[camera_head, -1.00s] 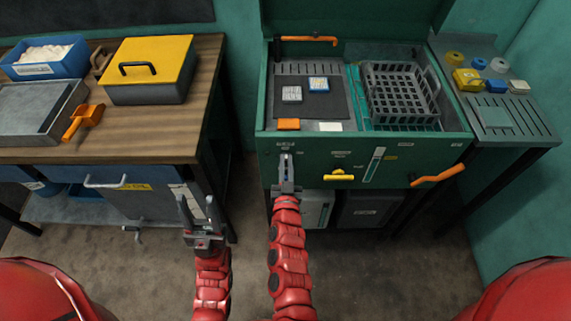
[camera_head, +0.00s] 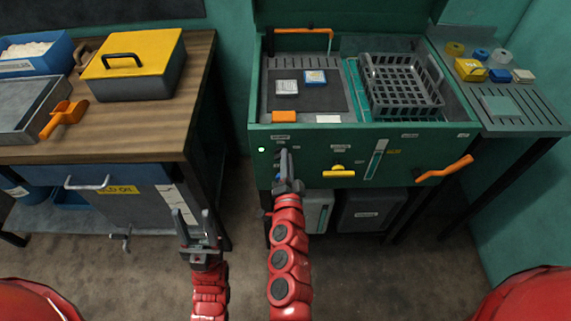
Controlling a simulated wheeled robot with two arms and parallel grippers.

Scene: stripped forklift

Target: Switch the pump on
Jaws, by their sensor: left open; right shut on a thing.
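The green wash cabinet (camera_head: 355,150) stands ahead, its front panel facing me. My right gripper (camera_head: 285,160) is at the left part of this panel, just below a small white label (camera_head: 281,138). It is shut on a small part there, seemingly the pump switch, which its jaws hide. A small white light (camera_head: 262,149) glows on the panel left of the gripper. An orange spout (camera_head: 300,31) at the cabinet's back has a thin grey line hanging from its right end. My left gripper (camera_head: 197,228) is open and empty, low in front of the bench.
A yellow handle (camera_head: 339,172), a gauge strip (camera_head: 376,158) and an orange lever (camera_head: 445,171) sit on the panel. A grey basket (camera_head: 402,85) is in the basin.

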